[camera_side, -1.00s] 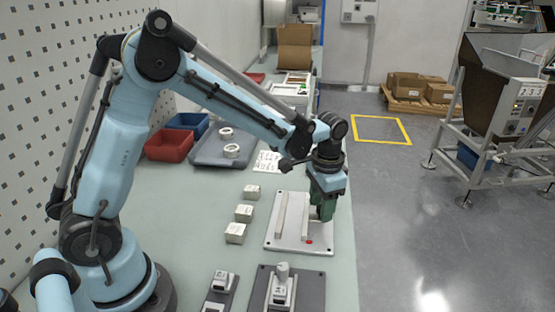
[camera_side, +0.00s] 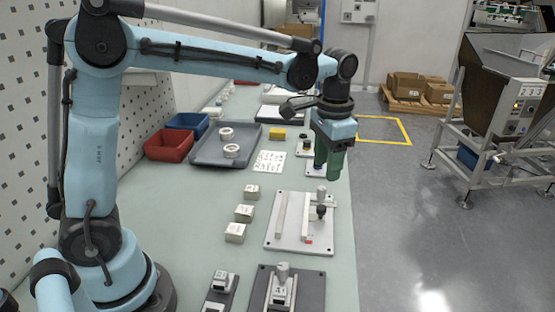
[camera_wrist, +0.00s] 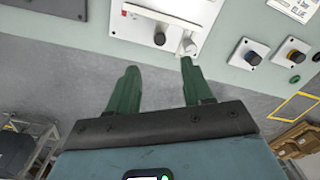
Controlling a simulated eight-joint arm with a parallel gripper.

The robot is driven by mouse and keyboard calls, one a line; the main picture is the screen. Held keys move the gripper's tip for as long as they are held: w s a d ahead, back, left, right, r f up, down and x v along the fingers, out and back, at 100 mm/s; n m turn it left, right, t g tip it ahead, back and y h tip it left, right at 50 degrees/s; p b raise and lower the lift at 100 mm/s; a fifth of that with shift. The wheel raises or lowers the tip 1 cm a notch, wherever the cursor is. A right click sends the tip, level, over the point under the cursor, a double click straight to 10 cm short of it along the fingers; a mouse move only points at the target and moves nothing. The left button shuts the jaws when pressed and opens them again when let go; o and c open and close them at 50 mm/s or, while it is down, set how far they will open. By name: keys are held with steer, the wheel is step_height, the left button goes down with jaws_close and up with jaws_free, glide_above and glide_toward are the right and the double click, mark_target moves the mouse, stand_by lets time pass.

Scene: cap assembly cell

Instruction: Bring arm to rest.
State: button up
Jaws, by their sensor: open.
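My gripper (camera_side: 327,168) has green fingers and hangs pointing down over the bench's right side in the side view. It is behind and above the white fixture plate (camera_side: 283,240). In the wrist view its two fingers (camera_wrist: 158,78) are spread apart with nothing between them. My arm is raised, with its forearm nearly level. A small black knob and a grey cylinder stand on the right part of the fixture plate; the black knob (camera_wrist: 159,39) also shows in the wrist view.
Several white blocks (camera_side: 235,233) stand in a row left of the plate. A grey tray (camera_side: 199,150) holds two white rings, beside red (camera_side: 169,146) and blue bins (camera_side: 188,121). Dark fixtures (camera_side: 262,294) lie at the front. Button boxes (camera_wrist: 249,54) stand near the bench edge.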

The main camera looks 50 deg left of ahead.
steer(key=shift+r, duration=0.2)
steer(key=s+a+n+t, duration=0.1)
steer(key=s+t, duration=0.2)
steer(key=s, duration=0.3)
steer(key=s+a+f+n+t, duration=0.1)
steer(key=s+a+n+t, duration=0.1)
steer(key=s+t, duration=0.2)
steer(key=shift+s+a+f+n, duration=0.25)
steer(key=shift+s+n, duration=0.05)
steer(key=shift+s, duration=1.4)
